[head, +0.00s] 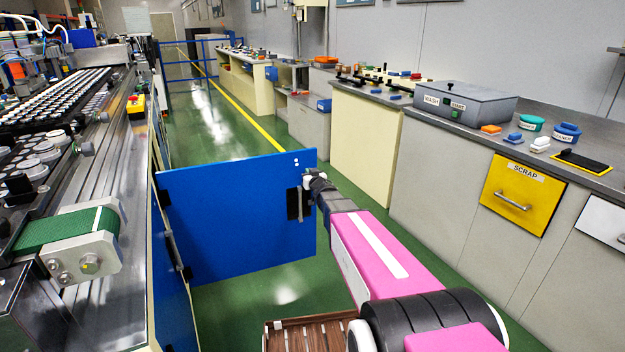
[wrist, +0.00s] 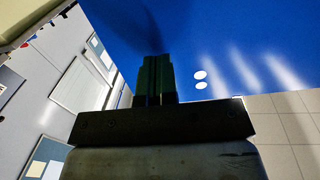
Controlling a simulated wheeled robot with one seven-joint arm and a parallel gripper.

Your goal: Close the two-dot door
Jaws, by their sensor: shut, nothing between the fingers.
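The two-dot door (head: 235,215) is a blue panel with two white dots near its top right corner. It stands open, swung out from the machine on the left across the green aisle. A black handle (head: 294,205) sits near its free edge. My gripper (head: 308,182) is shut and empty at that free edge, close to the handle. Whether it touches the door is not clear. In the wrist view the shut fingers (wrist: 154,75) point at the blue door (wrist: 225,45), with both dots just right of them.
The steel machine with a conveyor and a green belt (head: 70,228) runs along the left, with blue panels below. A grey counter with a yellow scrap drawer (head: 522,192) lines the right. The green floor (head: 215,128) behind the door is clear.

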